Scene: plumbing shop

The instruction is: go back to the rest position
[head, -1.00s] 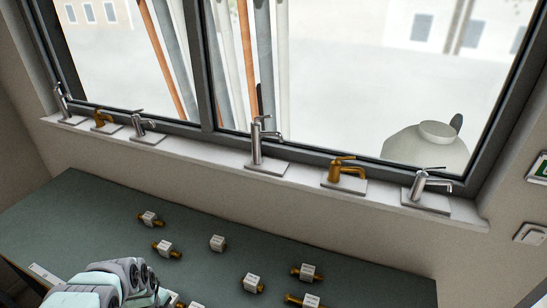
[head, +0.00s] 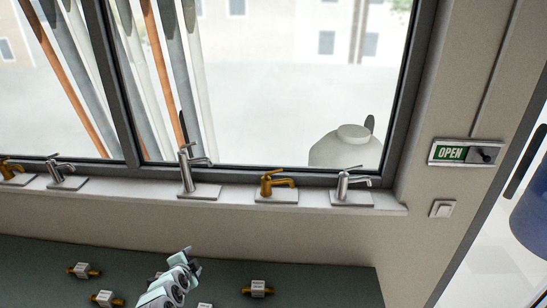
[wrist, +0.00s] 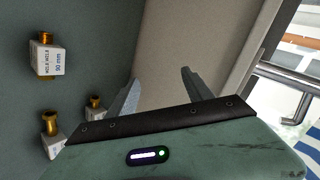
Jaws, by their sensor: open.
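My gripper (head: 190,258) is over the green bench top (head: 350,284) in the head view, at the lower middle, pointing up and to the right. In the wrist view its two fingers (wrist: 158,88) stand apart with nothing between them, so it is open and empty. Behind the fingers are the bench surface and the pale wall.
Brass fittings with white labels lie on the bench, such as one at left (head: 84,270), one right of my gripper (head: 257,288) and one in the wrist view (wrist: 46,56). Taps stand on the window sill (head: 225,196). An OPEN sign (head: 465,153) hangs at right.

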